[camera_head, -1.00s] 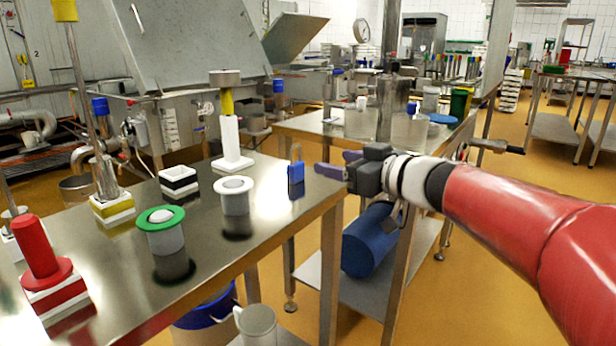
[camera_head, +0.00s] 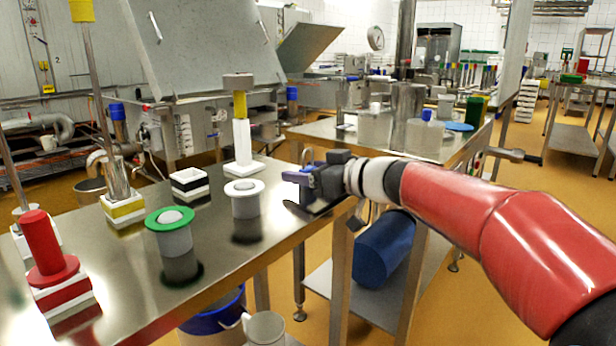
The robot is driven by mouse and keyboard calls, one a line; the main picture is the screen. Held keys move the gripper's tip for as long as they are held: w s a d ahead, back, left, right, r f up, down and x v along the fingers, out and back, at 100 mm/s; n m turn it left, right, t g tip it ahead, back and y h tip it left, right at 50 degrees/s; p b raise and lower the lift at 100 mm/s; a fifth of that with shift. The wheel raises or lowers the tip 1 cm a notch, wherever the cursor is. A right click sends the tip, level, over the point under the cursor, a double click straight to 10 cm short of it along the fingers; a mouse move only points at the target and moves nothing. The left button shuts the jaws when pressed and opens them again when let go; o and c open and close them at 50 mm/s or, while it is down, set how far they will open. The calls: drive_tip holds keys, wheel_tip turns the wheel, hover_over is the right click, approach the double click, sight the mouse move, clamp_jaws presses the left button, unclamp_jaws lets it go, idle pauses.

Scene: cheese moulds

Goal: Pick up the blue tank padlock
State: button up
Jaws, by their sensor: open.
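The blue padlock (camera_head: 307,157) stands near the right end of the steel table (camera_head: 225,243). Its shackle shows above my gripper, while most of its blue body is hidden behind the fingers. My gripper (camera_head: 299,173) reaches in from the right and is at the padlock, its fingers open and pointing left. I cannot tell whether the padlock is between the fingers or just behind them, or whether they touch it.
A white-rimmed mould (camera_head: 245,207), a green-rimmed mould (camera_head: 170,242) and a black-and-white block (camera_head: 190,186) stand left of the padlock. A tall white stand (camera_head: 242,150) is behind. A second steel table (camera_head: 330,136) lies beyond.

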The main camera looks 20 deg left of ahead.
drive_tip(key=c, duration=1.1)
